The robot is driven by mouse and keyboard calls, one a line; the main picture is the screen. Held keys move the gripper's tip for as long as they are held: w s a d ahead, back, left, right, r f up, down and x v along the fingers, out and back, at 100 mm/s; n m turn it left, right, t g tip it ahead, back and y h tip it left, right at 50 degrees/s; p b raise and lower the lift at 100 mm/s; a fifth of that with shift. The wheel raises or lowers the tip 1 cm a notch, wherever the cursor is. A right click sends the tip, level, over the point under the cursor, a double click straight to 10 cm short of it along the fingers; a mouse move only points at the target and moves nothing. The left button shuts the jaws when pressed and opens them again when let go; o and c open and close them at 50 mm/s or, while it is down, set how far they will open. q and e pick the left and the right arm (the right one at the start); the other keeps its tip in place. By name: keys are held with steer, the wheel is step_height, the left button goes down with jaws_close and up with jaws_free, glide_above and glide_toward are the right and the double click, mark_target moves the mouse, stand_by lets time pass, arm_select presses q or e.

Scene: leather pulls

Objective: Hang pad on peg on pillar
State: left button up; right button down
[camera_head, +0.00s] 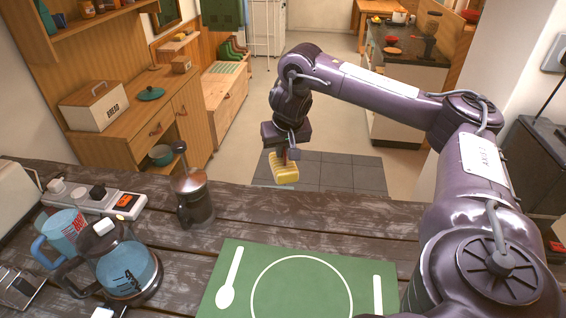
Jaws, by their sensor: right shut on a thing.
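My right gripper (290,152) reaches out beyond the far edge of the table, pointing down, and is shut on a yellow pad (285,171). The pad hangs below the fingers in the air, over the floor with the dark tiled patch. Its grip point is partly hidden by the fingers. I cannot make out a peg. A white upright wall face (515,60) stands at the right, behind my right arm; I cannot tell whether it is the pillar. My left gripper is not in view.
On the dark wooden table (330,222) are a green placemat (235,305), a French press (193,199), a glass coffee pot (128,268), a blue mug (63,232) and a power strip (95,199). A wooden cabinet (185,105) stands at the left. Open floor lies beyond the table.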

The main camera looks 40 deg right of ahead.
steer(key=shift+f, duration=0.6)
step_height(320, 180, down, 14)
steer(key=b, duration=1)
steer(key=shift+r, duration=0.15)
steer(key=shift+f, duration=0.25)
steer(key=c, duration=1.6)
jaws_free()
steer(key=shift+o, duration=0.2)
